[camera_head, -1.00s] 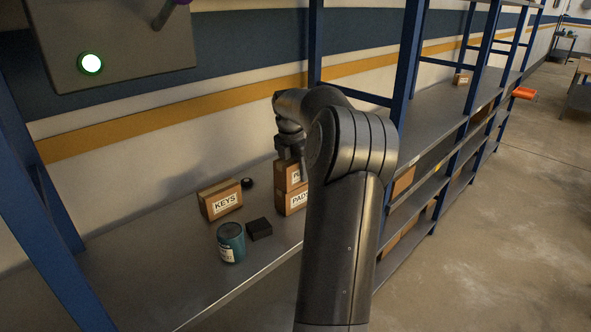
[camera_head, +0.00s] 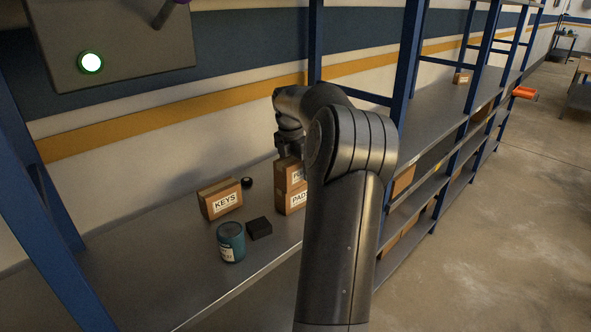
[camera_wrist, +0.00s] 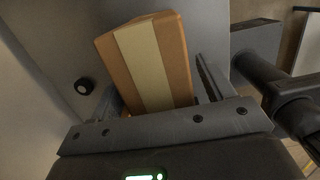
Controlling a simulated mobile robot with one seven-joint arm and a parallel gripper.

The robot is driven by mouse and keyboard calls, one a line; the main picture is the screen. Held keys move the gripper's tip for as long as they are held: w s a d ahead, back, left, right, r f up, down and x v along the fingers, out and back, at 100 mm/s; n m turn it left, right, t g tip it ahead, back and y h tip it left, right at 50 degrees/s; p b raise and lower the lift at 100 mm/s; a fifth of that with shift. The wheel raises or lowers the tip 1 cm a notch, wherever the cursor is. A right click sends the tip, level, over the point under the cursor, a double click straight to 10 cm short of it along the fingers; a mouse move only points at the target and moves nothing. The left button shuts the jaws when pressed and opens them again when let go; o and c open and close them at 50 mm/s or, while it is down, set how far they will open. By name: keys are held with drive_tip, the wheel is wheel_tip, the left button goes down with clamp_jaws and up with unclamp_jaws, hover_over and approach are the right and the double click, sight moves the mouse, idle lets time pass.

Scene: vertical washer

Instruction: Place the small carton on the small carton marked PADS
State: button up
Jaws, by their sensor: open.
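One small carton (camera_head: 290,172) sits on top of the small carton marked PADS (camera_head: 292,202) on the shelf in the head view. My arm hides their right side, and the upper carton's label is only partly visible. My gripper (camera_head: 286,158) is just above the upper carton, pointing down. In the wrist view the upper carton (camera_wrist: 150,62), brown with a pale tape strip, lies in front of the jaws. My gripper (camera_wrist: 160,90) is open, with one finger on each side of the carton and a gap visible at the right finger.
On the shelf (camera_head: 160,260) stand a carton marked KEYS (camera_head: 221,199), a teal can (camera_head: 231,242), a black box (camera_head: 259,229) and a small round black object (camera_head: 247,183). Blue rack posts (camera_head: 404,70) rise nearby. The shelf's front left is clear.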

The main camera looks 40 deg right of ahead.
drive_tip(key=r, duration=0.3)
drive_tip(key=a+r, duration=0.1)
drive_tip(key=r, duration=0.7)
drive_tip(key=shift+a+r, duration=0.15)
drive_tip(key=shift+a, duration=0.1)
drive_tip(key=shift+a, duration=0.15)
drive_tip(key=s+a+r+m+t, duration=0.2)
drive_tip(key=a+r+m, duration=0.15)
drive_tip(key=a, duration=0.45)
drive_tip(key=s+a+r+m+t, duration=0.2)
drive_tip(key=a+m+t, duration=0.15)
drive_tip(key=a, duration=0.45)
drive_tip(key=s+a+r+m+t, duration=0.2)
drive_tip(key=a+m, duration=0.2)
drive_tip(key=a, duration=0.5)
drive_tip(key=s+a+f+m+g+y, duration=0.1)
drive_tip(key=s+a+f+m, duration=0.6)
drive_tip(key=s+a+f, duration=0.8)
drive_tip(key=shift+s+a+f+g, duration=0.4)
drive_tip(key=shift+s+a+g, duration=0.05)
drive_tip(key=shift+s, duration=0.05)
